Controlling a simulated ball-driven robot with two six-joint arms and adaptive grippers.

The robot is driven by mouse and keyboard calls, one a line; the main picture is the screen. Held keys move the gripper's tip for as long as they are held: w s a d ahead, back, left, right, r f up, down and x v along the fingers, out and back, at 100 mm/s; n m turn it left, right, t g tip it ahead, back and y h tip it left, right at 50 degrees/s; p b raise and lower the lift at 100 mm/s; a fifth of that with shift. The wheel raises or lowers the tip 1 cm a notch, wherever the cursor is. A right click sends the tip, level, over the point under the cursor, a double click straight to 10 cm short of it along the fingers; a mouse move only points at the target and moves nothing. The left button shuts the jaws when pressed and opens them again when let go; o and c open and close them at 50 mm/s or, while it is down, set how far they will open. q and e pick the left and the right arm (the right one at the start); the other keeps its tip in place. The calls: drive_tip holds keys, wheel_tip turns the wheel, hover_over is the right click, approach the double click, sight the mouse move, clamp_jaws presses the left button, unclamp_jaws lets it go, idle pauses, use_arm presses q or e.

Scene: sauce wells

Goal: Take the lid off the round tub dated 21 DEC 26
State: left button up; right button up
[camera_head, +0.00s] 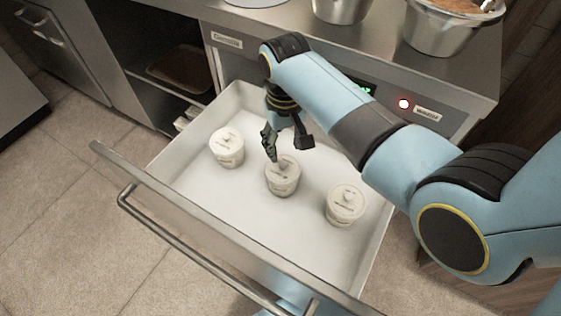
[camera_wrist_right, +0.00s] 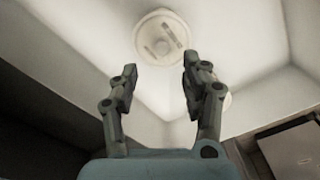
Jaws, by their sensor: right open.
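Three white round lidded tubs stand upright in the open white drawer: a left tub (camera_head: 227,147), a middle tub (camera_head: 283,178) and a right tub (camera_head: 345,206). Their dates are too small to read, so I cannot tell which is dated 21 DEC 26. My right gripper (camera_head: 288,150) is open and empty at the middle tub, partly covering its lid in the head view. My left gripper is not in view.
The drawer's front wall (camera_head: 215,225) and bar handle (camera_head: 190,240) are nearest. The steel counter (camera_head: 370,42) stands behind, with metal pots (camera_head: 440,35) on it. Bare drawer floor lies between the tubs.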

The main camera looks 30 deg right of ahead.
sight(283, 164)
drive_tip(key=shift+f, duration=0.6)
drive_tip(key=shift+w+f, duration=0.1)
drive_tip(key=shift+f, duration=0.2)
drive_tip(key=f+b, duration=0.1)
drive_tip(key=f, duration=0.4)
drive_tip(key=shift+s+a+b, duration=0.15)
drive_tip(key=shift+s+b, duration=0.05)
drive_tip(key=shift+b, duration=0.2)
drive_tip(key=c, duration=0.8)
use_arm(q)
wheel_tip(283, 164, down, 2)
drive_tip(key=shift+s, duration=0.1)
use_arm(e)
drive_tip(key=shift+c, duration=0.6)
